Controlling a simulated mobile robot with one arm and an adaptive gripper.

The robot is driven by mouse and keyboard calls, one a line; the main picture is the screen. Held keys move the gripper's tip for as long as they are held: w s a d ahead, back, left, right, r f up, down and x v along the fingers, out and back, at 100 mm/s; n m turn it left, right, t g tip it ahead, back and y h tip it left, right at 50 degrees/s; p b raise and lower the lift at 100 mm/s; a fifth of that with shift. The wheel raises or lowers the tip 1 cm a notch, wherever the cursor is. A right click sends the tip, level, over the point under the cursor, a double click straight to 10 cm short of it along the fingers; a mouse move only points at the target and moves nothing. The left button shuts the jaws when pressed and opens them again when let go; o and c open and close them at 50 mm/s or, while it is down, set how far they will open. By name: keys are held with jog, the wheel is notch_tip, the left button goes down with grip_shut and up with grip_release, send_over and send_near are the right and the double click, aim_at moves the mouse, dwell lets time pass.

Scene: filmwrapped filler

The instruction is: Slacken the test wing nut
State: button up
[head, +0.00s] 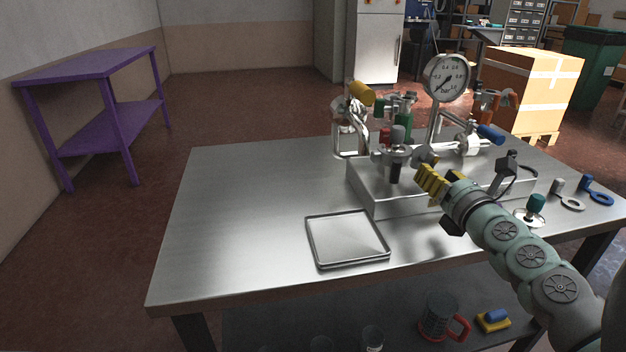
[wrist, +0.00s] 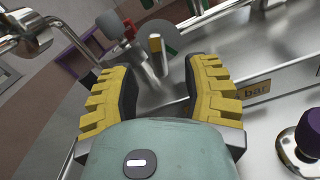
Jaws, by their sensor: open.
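My gripper (head: 432,181) is open, with its yellow ribbed fingers at the front of the steel filler block (head: 400,202). In the wrist view my gripper (wrist: 160,75) has its two fingers spread apart with nothing clamped between them. In the head view a small metal fitting (head: 426,158) sits just above my fingers, partly hidden. I cannot tell whether the fingers touch it.
A pressure gauge (head: 446,77) rises behind the block. Handles in yellow (head: 361,93), blue (head: 490,133) and orange stick out around it. A shallow empty tray (head: 347,239) lies at the front of the table. Ring-ended tags (head: 597,190) lie at right. The table's left side is clear.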

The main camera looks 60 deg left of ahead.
jog(key=shift+v, duration=4.15)
